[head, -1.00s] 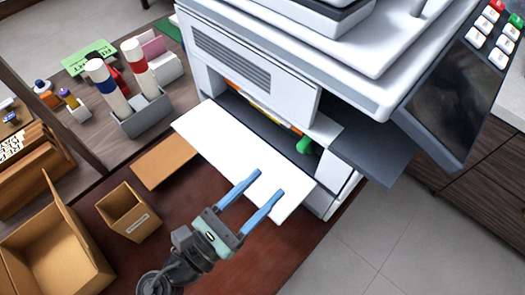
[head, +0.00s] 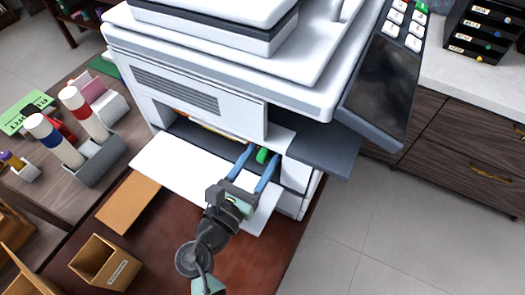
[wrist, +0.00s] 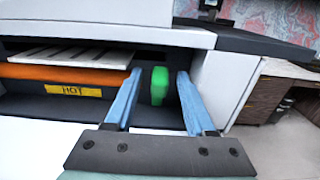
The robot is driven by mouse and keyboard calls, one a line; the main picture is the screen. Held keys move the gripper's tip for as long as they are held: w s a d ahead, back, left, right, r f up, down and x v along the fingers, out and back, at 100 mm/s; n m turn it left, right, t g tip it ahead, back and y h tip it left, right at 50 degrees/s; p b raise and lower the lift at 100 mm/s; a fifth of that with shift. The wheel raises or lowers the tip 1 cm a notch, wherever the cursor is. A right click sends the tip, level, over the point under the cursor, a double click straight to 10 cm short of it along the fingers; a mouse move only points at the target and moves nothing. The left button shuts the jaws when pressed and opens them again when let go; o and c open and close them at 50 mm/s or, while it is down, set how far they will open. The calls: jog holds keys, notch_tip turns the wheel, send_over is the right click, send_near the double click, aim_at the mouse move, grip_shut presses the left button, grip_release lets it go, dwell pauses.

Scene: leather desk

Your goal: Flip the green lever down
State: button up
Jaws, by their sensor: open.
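The green lever (wrist: 159,86) is inside the open bay of the white printer (head: 195,85), at the right end of the bay. It also shows in the head view (head: 262,156). My gripper (head: 260,160) is open, with one blue finger on each side of the lever. In the wrist view my gripper (wrist: 155,90) shows a gap between its fingers and the lever. I cannot tell how deep the fingertips reach past it.
A white open panel (head: 165,165) lies under my gripper. An orange roller (wrist: 60,72) with a yellow HOT label (wrist: 73,91) is left of the lever. A dark side tray (head: 315,150) juts out at the right. A cardboard box (head: 105,262) stands at lower left.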

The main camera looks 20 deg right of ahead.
jog(key=shift+w+d, duration=0.4)
grip_shut()
dwell(1.3)
